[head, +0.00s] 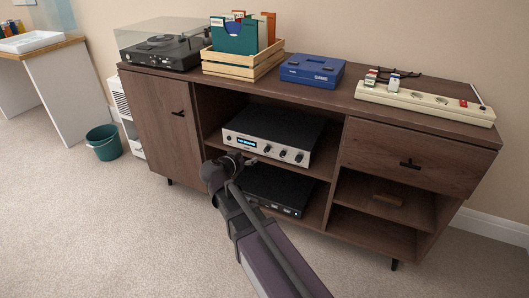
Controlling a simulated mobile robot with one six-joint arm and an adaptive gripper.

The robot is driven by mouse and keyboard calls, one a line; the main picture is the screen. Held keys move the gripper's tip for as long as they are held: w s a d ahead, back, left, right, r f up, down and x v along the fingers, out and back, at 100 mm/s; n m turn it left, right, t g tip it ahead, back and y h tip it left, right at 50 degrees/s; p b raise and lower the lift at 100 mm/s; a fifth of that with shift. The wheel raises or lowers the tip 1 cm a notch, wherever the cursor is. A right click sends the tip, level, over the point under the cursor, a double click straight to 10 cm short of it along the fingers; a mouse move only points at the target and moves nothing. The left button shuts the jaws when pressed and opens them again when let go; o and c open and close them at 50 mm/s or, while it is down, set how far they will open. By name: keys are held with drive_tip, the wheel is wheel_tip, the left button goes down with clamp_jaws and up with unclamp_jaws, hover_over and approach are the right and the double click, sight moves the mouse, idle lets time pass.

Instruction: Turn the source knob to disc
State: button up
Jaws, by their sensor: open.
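The silver-fronted amplifier (278,128) stands on the upper open shelf of the brown cabinet. Its front has a lit blue display (246,142) at left and three dark knobs in a row: a left knob (267,149), a middle knob (283,154) and a right knob (299,158). The labels are too small to read, so I cannot tell which is the source knob or where it points. My gripper (246,161) is in front of the amplifier's lower left part, below the display and left of the knobs. It looks small and partly hidden by my arm; it is open and appears empty.
A black player (275,190) sits on the shelf below. The cabinet top (338,88) carries a turntable (160,52), a wooden record crate (240,69), a blue case (312,69) and a power strip (425,102). A teal bin (104,143) stands at left. The carpet in front is clear.

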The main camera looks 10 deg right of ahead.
sight(266, 150)
drive_tip(key=b+x, duration=0.5)
drive_tip(key=x, duration=0.8)
drive_tip(key=shift+w+d+f, duration=0.15)
drive_tip(key=shift+w+f, duration=0.05)
clamp_jaws()
